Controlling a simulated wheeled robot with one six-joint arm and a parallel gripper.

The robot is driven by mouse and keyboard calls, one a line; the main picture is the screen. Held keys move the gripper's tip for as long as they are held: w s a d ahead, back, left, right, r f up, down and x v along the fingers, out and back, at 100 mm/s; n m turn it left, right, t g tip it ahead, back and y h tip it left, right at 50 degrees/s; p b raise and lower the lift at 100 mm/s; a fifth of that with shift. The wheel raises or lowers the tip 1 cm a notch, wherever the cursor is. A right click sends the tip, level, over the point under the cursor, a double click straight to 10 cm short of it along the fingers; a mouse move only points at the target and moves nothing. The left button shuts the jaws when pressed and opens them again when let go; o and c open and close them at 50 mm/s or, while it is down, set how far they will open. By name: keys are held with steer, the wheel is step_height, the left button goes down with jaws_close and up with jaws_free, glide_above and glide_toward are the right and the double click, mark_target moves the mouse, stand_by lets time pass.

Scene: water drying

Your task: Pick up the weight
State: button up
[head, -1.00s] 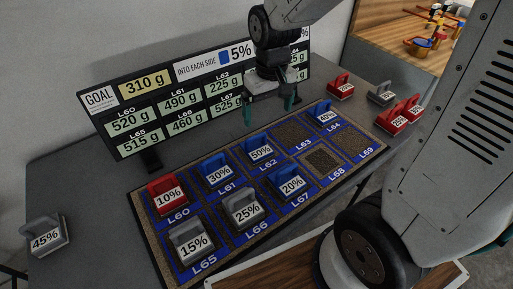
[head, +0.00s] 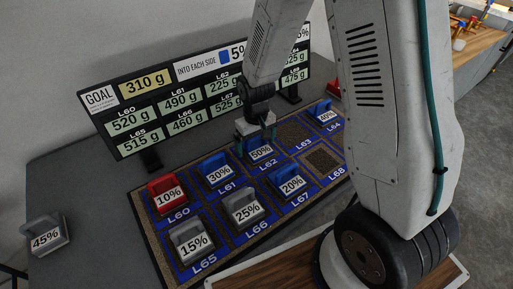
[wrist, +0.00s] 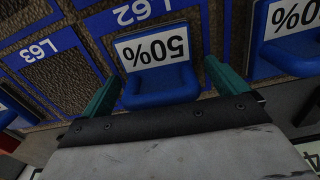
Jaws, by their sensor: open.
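A blue weight marked 50% (head: 262,153) sits in slot L62 of the board. My gripper (head: 256,143) is open directly over it. In the wrist view the same 50% weight (wrist: 163,84) lies between the two green fingers of my gripper (wrist: 160,72), with a visible gap on both sides. The lower part of its handle is partly hidden by the gripper body. Blue 30% (head: 218,173), 20% (head: 290,184) and 40% (head: 326,114) weights, a red 10% (head: 168,195), and grey 25% (head: 246,209) and 15% (head: 191,243) weights sit in other slots.
A grey 45% weight (head: 45,238) stands on the table (head: 95,185) at the far left. The sign panel (head: 150,112) stands behind the board. Slots L63 (head: 293,133) and L68 (head: 322,161) are empty. My arm hides the right side of the table.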

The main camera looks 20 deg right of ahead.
steer(key=shift+f, duration=0.55)
steer(key=c, duration=1.2)
steer(key=shift+c, duration=0.2)
steer(key=shift+r, duration=0.15)
